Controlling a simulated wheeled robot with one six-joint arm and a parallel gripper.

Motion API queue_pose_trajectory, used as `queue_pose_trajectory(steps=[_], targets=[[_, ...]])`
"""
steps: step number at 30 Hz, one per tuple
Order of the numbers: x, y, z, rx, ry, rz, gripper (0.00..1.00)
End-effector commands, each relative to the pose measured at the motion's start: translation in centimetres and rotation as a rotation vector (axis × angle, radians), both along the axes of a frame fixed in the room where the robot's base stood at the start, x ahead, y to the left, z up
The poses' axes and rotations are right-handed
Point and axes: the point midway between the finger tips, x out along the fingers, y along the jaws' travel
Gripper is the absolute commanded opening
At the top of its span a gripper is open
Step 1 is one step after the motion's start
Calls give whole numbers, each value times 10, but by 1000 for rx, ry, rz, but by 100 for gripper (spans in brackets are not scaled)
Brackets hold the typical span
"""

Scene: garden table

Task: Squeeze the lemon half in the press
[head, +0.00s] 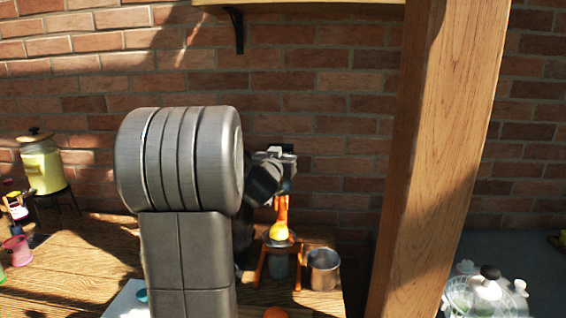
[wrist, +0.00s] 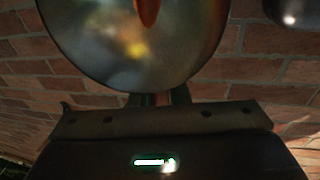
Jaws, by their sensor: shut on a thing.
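The press (head: 297,259) stands on the wooden table in the head view, with orange legs and a dark bowl. A yellow lemon half (head: 278,231) shows at its bowl, below an upright orange handle (head: 282,207). My gripper (head: 282,190) is above the press and appears shut on the top of the handle; its fingertips are partly hidden. Whether the handle presses on the lemon I cannot tell. In the wrist view a large shiny round metal surface (wrist: 135,45), with a blurred yellow reflection, fills the top, and an orange piece (wrist: 147,10) overlaps it.
A metal cup (head: 322,269) stands right of the press. A wooden post (head: 440,150) rises at the right. A yellow lidded jar (head: 42,168) is at far left. A brick wall (head: 320,110) closes the back. My arm hides part of the table (head: 75,260).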

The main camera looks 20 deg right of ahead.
Motion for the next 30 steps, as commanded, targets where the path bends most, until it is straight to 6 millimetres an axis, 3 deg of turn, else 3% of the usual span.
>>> queue_pose_trajectory(steps=[1,30], targets=[[-3,2,-8,-9,-18,0,0],[-63,31,-24,-193,-400,0,0]])
